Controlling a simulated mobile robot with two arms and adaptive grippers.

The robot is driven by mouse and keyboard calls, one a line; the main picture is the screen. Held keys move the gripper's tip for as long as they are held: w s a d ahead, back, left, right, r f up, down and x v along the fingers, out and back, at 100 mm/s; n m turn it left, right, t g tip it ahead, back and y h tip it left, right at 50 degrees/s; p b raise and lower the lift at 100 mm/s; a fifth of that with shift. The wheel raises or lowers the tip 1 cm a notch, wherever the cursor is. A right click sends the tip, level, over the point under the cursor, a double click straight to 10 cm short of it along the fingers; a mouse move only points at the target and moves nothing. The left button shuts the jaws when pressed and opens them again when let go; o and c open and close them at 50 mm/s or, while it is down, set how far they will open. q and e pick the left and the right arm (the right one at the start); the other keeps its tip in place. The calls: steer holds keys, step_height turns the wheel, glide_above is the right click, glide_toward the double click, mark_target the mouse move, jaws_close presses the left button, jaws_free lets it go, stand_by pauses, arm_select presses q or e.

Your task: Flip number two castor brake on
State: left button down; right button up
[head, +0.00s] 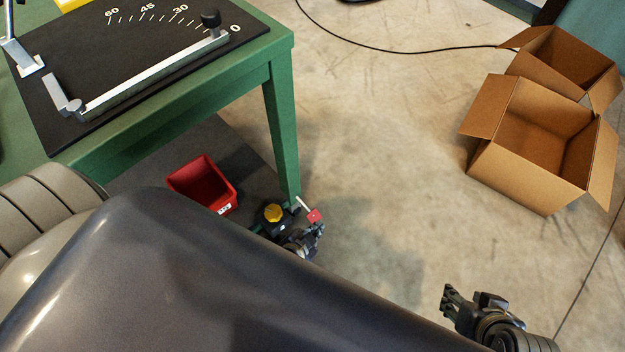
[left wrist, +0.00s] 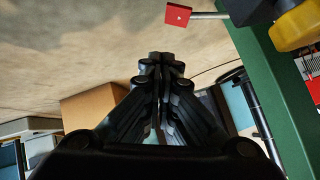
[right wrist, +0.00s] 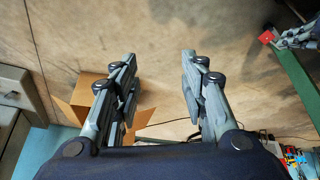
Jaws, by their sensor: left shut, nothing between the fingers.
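The castor brake is at the foot of the green table leg (head: 284,130). No castor number is readable.
A red bin (head: 203,186) sits on the floor left of the leg. Two open cardboard boxes (head: 530,150) stand at the right. A black cable (head: 400,52) crosses the floor at the back. Floor between the leg and the boxes is clear.

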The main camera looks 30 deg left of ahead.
arm_select(q)
steer(key=shift+v, duration=0.8)
arm_select(e)
steer(key=s, duration=0.1)
steer(key=s+g, duration=0.1)
steer(key=s+d, duration=0.1)
steer(key=shift+s+f+g, duration=0.25)
steer(key=shift+f+g, duration=0.05)
steer(key=shift+f, duration=0.05)
